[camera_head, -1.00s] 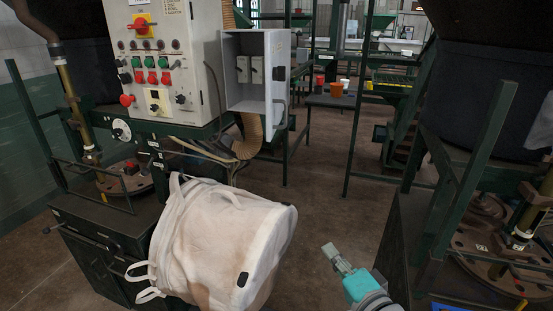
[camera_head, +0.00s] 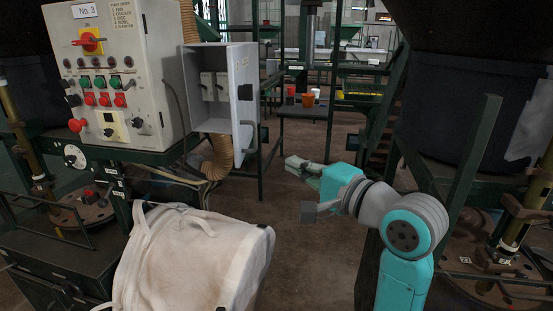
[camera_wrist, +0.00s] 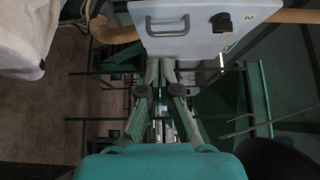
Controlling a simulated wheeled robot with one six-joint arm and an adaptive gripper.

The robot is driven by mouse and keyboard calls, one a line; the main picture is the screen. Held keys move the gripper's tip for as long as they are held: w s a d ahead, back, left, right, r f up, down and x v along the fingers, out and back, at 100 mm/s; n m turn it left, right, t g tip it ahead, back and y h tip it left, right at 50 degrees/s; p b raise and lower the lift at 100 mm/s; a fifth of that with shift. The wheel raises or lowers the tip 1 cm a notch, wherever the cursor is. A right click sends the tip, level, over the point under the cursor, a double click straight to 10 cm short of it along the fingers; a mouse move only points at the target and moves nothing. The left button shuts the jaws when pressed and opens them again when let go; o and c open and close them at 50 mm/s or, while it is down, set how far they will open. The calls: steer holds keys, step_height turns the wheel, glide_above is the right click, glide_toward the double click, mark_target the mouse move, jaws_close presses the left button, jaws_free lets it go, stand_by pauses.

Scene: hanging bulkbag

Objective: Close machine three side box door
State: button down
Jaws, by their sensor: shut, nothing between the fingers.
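The side box (camera_head: 205,90) is a grey box on the right of the control panel marked No. 3. Its front is open and shows switches inside. Its door (camera_head: 244,70) stands swung out on the box's right side, with a black latch and a grey handle (camera_head: 250,137). In the wrist view the door (camera_wrist: 190,42) fills the top, with its handle (camera_wrist: 165,27) and black latch (camera_wrist: 221,22). My gripper (camera_head: 290,163) is shut and empty, right of the door and below its handle in the head view. I see no contact with the door.
A white bulk bag (camera_head: 195,262) hangs low in front of the machine. A corrugated hose (camera_head: 218,157) runs below the box. Green frame posts (camera_head: 333,80) stand behind. A dark hopper (camera_head: 465,100) and green post crowd the right side.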

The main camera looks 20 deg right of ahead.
glide_toward(240, 147)
steer(key=w+d, duration=0.2)
steer(key=w, duration=0.2)
steer(key=a, duration=0.1)
steer(key=w+a, duration=0.1)
steer(key=shift+a+r, duration=0.25)
steer(key=shift+a, duration=0.15)
steer(key=shift+w+a, duration=0.35)
steer(key=shift+a, duration=0.25)
steer(key=shift+a, duration=0.15)
